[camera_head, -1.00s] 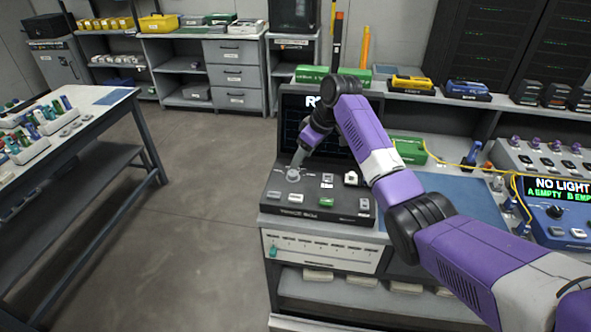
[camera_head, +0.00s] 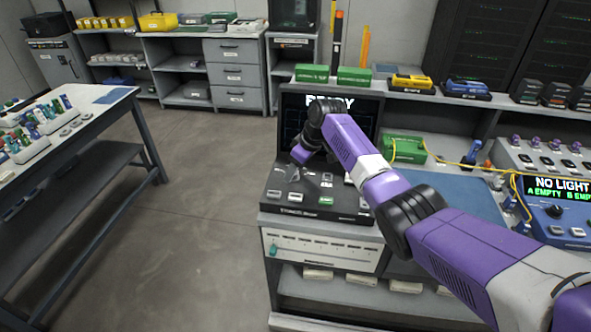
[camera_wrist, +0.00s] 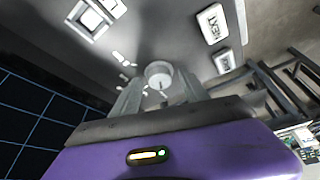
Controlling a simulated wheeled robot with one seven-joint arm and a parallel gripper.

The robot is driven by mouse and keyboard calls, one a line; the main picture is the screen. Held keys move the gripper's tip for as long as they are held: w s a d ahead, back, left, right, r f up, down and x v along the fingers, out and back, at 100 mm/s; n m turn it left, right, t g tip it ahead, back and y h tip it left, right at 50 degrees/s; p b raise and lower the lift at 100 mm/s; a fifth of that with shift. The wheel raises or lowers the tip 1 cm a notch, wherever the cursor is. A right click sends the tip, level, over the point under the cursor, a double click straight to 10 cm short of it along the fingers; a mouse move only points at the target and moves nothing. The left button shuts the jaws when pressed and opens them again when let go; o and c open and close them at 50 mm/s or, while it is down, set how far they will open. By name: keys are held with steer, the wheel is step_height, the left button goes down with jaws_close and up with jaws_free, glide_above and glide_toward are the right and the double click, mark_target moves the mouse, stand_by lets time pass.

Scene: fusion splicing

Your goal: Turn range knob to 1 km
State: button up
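The trace box (camera_head: 330,212) is a dark console with a sloped panel and a lit screen (camera_head: 365,110) partly covered by my arm. The round grey range knob (camera_wrist: 158,75) shows in the wrist view, near and between my fingertips. Small white marks (camera_wrist: 122,60) lie beside it; I cannot read them. My gripper (camera_wrist: 160,82) has a finger on each side of the knob, with slim gaps seeming to show. I cannot tell whether either finger touches it. In the head view my gripper (camera_head: 311,177) is low over the panel's left part, and the knob is not clear there.
White keys (camera_wrist: 212,24) and a raised framed key (camera_wrist: 90,18) stand near the knob. A green key (camera_head: 326,201) sits at the panel's front. A blue mat (camera_head: 465,205) lies to the right, with a yellow cable (camera_head: 465,164) behind it. Green boxes (camera_head: 354,76) stand on the shelf.

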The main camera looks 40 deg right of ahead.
jaws_close()
